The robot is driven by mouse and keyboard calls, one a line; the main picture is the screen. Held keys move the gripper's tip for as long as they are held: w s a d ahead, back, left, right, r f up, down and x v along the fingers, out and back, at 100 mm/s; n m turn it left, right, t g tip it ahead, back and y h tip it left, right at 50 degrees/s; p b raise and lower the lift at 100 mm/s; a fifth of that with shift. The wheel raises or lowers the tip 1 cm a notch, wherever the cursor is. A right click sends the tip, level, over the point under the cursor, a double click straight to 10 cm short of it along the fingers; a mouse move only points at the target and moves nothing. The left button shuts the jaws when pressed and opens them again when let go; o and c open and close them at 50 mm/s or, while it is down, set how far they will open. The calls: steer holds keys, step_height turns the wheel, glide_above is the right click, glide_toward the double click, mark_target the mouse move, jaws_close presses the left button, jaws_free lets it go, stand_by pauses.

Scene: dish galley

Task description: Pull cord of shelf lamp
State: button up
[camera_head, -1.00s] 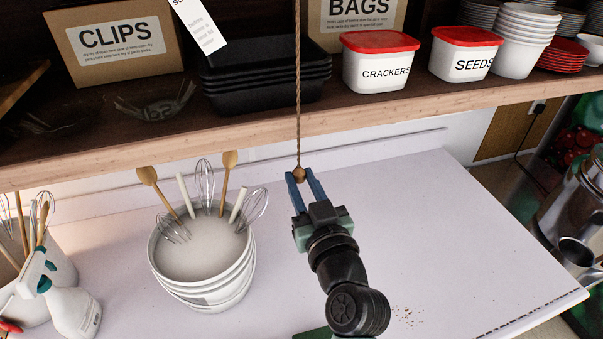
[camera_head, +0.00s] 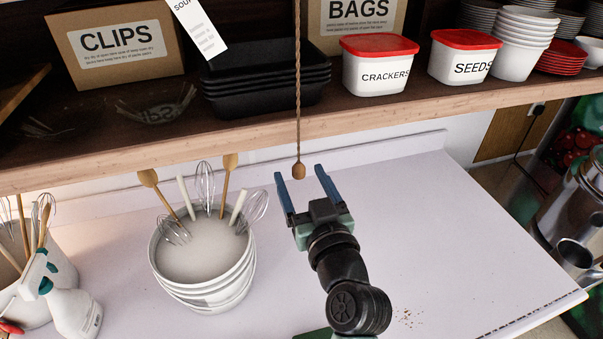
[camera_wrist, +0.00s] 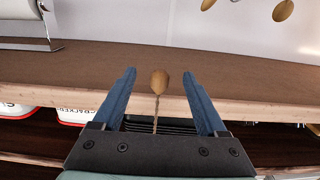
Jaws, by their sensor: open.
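The lamp's cord (camera_head: 298,90) is a brown twisted string that hangs down in front of the shelf, with a small wooden knob (camera_head: 299,171) at its lower end. My gripper (camera_head: 299,174) is open, with its two blue fingers spread wide to the left and right of the knob. In the head view the knob shows between the fingertips and appears apart from both. In the wrist view the knob (camera_wrist: 159,82) also shows between the fingers, with a clear gap on each side. The lamp itself is not in view.
A wooden shelf (camera_head: 205,145) edge runs behind the cord, bearing black trays (camera_head: 265,92) and white tubs with red lids. A stack of white buckets (camera_head: 205,285) with whisks and spoons stands on the counter to the left. The counter (camera_head: 450,230) to the right is mostly clear.

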stand_by(0.4)
steer(key=b+v, duration=0.2)
steer(key=v, duration=0.6)
stand_by(0.5)
